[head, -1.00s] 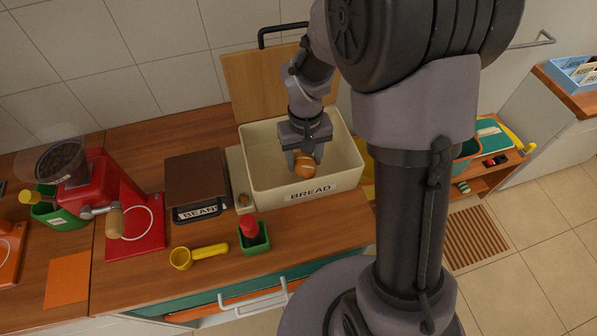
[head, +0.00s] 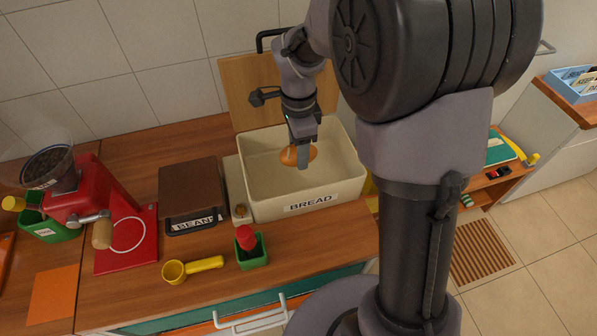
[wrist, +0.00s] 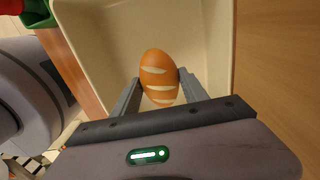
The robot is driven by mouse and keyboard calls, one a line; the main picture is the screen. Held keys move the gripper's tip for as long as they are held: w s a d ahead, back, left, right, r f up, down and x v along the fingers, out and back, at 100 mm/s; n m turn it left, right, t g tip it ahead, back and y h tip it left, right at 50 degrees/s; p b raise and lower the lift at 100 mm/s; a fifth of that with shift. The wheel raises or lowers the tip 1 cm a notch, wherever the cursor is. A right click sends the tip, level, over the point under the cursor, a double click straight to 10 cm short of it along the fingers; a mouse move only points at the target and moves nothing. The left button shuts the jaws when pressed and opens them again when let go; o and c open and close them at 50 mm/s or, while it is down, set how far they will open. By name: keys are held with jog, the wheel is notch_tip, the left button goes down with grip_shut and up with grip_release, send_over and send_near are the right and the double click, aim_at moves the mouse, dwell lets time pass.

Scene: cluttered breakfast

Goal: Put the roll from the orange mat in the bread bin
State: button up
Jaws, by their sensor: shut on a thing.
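The roll (head: 289,156) is orange-brown and oval. In the wrist view the roll (wrist: 157,72) shows pale slashes on top and sits between the two fingers. My gripper (head: 302,160) is shut on the roll and holds it over the open bread bin (head: 262,207), a cream box labelled BREAD. The bin's wooden lid (head: 240,95) stands raised at the back. In the wrist view the cream inside of the bin (wrist: 110,40) lies under the roll. I cannot tell how far the roll is above the bin floor. The orange mat (head: 52,292) lies bare at the lower left.
A red grinder (head: 95,200), a yellow scoop (head: 190,268) and a green holder with a red-topped item (head: 252,252) are farther left and in front.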

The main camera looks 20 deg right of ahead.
notch_tip(320, 180, down, 6)
jog(key=shift+f+b, duration=0.25)
jog(key=shift+b, duration=0.9)
jog(key=shift+r, duration=0.15)
jog(key=o, duration=1.4)
jog(key=shift+c, duration=0.2)
